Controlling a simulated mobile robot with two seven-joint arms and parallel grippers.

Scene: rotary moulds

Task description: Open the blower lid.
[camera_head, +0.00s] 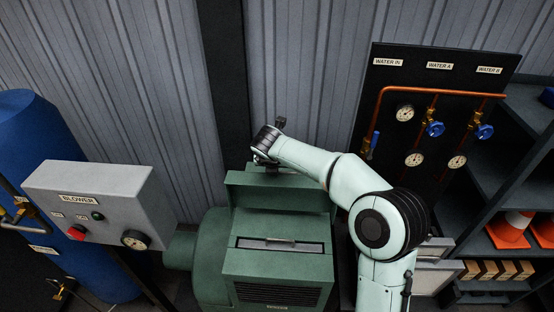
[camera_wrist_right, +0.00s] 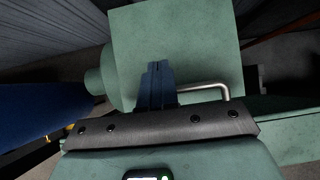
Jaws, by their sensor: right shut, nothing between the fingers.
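The green blower (camera_head: 212,255) stands at the bottom middle of the head view. Its lid (camera_head: 280,196) appears raised, standing up behind a slot (camera_head: 280,245) in the housing top, with a grey part showing in the slot. My right arm reaches over from the right, and its wrist is bent down behind the lid's upper edge. In the wrist view the dark fingers of my right gripper (camera_wrist_right: 158,68) are shut and empty in front of a green panel (camera_wrist_right: 178,35). A silver bar handle (camera_wrist_right: 205,90) is just right of them; whether they touch it is unclear. My left gripper is out of view.
A grey control box (camera_head: 100,200) labelled BLOWER stands left of the blower, beside a blue tank (camera_head: 50,140). A black water panel (camera_head: 440,115) with gauges and valves is at the back right. Dark shelves (camera_head: 510,150) with orange cones are far right. A corrugated wall closes the back.

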